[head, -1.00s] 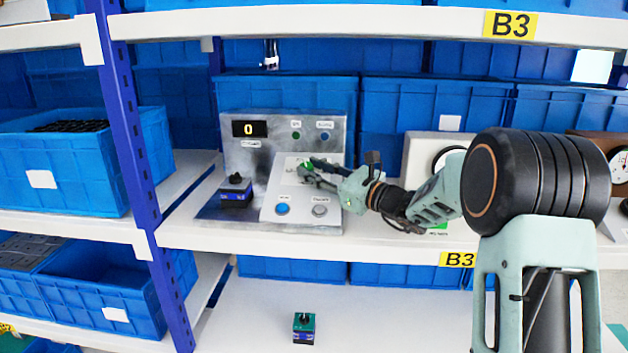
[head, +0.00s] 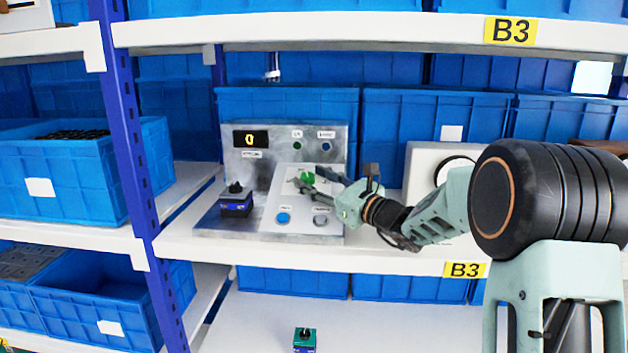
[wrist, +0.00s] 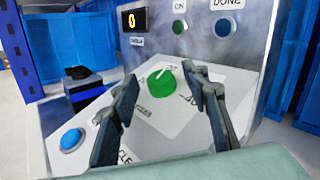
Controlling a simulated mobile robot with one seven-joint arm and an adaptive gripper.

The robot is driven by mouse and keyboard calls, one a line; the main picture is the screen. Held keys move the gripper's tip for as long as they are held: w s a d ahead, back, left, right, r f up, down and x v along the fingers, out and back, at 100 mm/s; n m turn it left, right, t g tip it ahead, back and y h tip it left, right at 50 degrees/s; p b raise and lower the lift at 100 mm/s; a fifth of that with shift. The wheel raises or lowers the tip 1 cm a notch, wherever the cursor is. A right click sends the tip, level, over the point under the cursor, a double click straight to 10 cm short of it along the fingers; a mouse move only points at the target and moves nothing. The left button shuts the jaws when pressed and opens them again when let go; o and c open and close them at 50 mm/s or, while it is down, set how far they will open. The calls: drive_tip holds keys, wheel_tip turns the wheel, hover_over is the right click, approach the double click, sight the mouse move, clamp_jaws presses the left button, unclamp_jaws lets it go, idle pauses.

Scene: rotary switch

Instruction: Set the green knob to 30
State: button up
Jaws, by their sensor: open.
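The green knob (wrist: 162,84) sits on a white sloped panel (wrist: 185,118) with dial marks around it, and a pale pointer line shows on its top. In the head view the green knob (head: 307,178) is partly hidden by my gripper. The display (wrist: 134,19) on the upright metal panel reads 0, and the same display (head: 250,139) shows in the head view. My gripper (wrist: 163,92) is open. In the wrist view its fingers stand apart to the left and right of the knob, with no clear contact; their exact distance from it cannot be told.
A blue button (wrist: 71,139) is on the white panel at left, and a grey button (head: 320,221) is at its right. A black knob on a blue box (head: 236,200) stands left of the panel. The upper shelf (head: 350,28) runs above. Blue bins (head: 410,125) stand behind.

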drive_tip(key=v, duration=1.2)
